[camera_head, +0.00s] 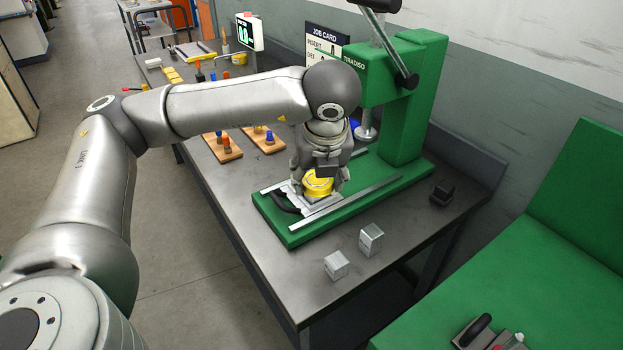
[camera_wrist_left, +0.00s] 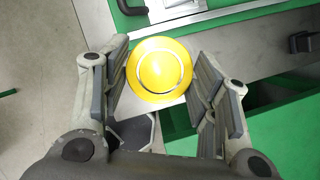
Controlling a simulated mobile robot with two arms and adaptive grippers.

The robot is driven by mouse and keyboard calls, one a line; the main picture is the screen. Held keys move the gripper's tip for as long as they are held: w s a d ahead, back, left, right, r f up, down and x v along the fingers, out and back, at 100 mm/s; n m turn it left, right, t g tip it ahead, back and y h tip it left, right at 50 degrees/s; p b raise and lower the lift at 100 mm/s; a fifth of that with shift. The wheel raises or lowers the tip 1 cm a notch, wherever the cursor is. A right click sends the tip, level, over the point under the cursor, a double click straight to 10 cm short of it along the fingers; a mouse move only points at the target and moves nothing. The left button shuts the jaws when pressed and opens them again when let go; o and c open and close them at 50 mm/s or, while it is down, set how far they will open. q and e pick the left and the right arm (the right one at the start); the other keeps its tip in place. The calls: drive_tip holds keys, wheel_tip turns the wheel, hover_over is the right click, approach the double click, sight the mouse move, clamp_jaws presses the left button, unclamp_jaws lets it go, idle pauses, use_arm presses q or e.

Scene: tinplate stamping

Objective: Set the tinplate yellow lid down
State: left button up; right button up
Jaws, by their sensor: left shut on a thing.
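The yellow lid (camera_head: 318,183) is round and shows between the fingers of my left gripper (camera_head: 320,186), over the sliding plate at the near end of the green press base. In the left wrist view the yellow lid (camera_wrist_left: 160,70) lies between the two finger pads of my left gripper (camera_wrist_left: 163,85), which is shut on it. Whether the lid touches the plate below cannot be told. The silver plate (camera_head: 296,201) has a black handle (camera_head: 285,203) at its near left. My right gripper is in neither view.
The green press (camera_head: 405,110) stands behind the gripper, its lever above. Two metal blocks (camera_head: 371,239) sit on the grey table (camera_head: 240,207) in front of the base. Wooden boards (camera_head: 223,149) with coloured-handled tools lie left. A green surface (camera_head: 470,300) is at right.

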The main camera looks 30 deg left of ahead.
use_arm(q)
drive_tip(key=n, duration=0.1)
drive_tip(key=r+n+g, duration=0.1)
drive_tip(key=n, duration=0.1)
drive_tip(key=w+a+r+n+y, duration=0.1)
drive_tip(key=n, duration=0.1)
drive_tip(key=shift+g, duration=0.3)
drive_tip(key=w+a+f, duration=0.2)
drive_tip(key=w, duration=0.1)
drive_tip(key=w+a+f+p, duration=0.1)
drive_tip(key=w+a+f, duration=0.2)
drive_tip(key=w+a+f+p, duration=0.1)
drive_tip(key=w+a+f, duration=0.1)
drive_tip(key=w+f, duration=0.1)
drive_tip(key=shift+w+a+f, duration=0.2)
drive_tip(key=shift+w, duration=0.4)
drive_tip(key=shift+w+a+f, duration=0.25)
drive_tip(key=shift+w+f, duration=0.1)
drive_tip(key=shift+f, duration=0.15)
drive_tip(key=p+x, duration=0.2)
drive_tip(key=x, duration=0.1)
drive_tip(key=shift+d, duration=0.3)
drive_tip(key=shift+f, duration=0.25)
drive_tip(key=shift+f, duration=0.1)
